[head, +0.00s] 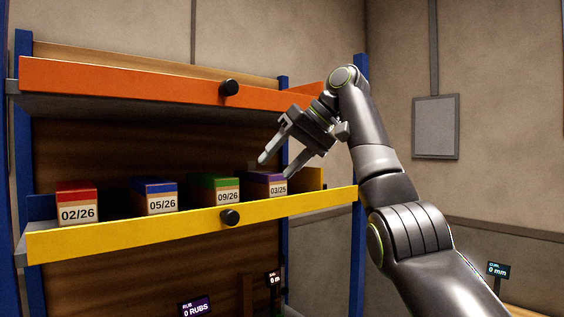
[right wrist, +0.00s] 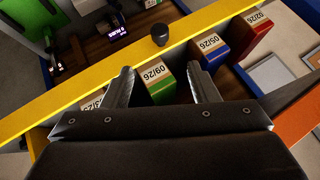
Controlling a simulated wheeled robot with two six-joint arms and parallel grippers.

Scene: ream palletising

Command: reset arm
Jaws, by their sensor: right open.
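My right gripper (head: 279,163) is open and empty. In the head view it hangs in front of the shelf, near the purple-topped box marked 03/25 (head: 265,189). In the right wrist view its two fingers (right wrist: 162,88) spread on either side of the green box marked 09/26 (right wrist: 156,82), with no visible grip on it. My right arm reaches up from the lower right and bends at the wrist. My left gripper shows in neither view.
The yellow-fronted shelf (head: 190,229) also holds a blue-topped box 05/26 (head: 161,200) and a red-topped box 02/26 (head: 77,211). An orange-fronted shelf (head: 130,80) is above. Blue posts flank the rack. Small displays (head: 196,308) stand below. Room to the right looks open.

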